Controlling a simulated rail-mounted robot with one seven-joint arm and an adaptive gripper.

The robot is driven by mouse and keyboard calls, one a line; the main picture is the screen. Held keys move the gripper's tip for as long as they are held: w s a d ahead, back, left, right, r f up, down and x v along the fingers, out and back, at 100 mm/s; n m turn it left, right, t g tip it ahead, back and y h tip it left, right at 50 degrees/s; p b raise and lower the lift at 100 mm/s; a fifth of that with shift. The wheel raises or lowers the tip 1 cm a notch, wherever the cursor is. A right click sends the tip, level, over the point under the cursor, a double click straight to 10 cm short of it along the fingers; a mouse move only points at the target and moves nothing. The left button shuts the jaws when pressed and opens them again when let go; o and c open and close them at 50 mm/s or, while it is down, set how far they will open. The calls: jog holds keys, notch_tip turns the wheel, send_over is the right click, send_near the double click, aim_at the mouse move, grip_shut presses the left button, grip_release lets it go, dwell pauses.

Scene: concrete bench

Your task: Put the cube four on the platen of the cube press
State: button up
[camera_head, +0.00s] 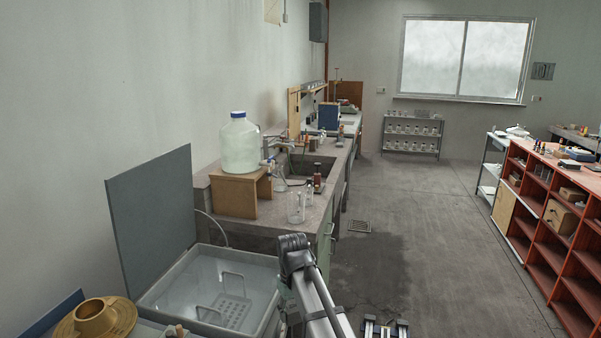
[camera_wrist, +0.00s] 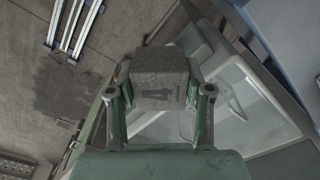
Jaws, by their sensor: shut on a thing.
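The grey concrete cube four (camera_wrist: 158,64), with a dark 4 on the side facing the camera, is in the wrist view. My gripper (camera_wrist: 160,97) is shut on it, with one green-grey finger on each side. In the wrist view the cube appears over the edge of the pale open tank (camera_wrist: 232,112); the height between them is hard to judge. In the head view my arm is at the bottom centre, but the gripper and cube cannot be made out. I cannot make out the cube press or its platen in either view.
The water tank (camera_head: 205,262) has its grey lid (camera_head: 152,215) raised, with handles and a perforated plate inside. A brass-coloured round part (camera_head: 97,318) is at the lower left. Glassware stands on the concrete bench (camera_head: 278,222). The floor (camera_head: 440,240) to the right is open before red shelves (camera_head: 545,235).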

jog(key=s+d+f+m, duration=0.2)
jog(key=s+d, duration=0.1)
jog(key=d, duration=0.6)
jog(key=s+d+f+m+b, duration=0.1)
jog(key=s+d+f+m, duration=0.1)
jog(key=d, duration=0.8)
jog(key=shift+s+d+m, duration=0.15)
jog(key=shift+s+m, duration=0.45)
jog(key=shift+s, duration=0.45)
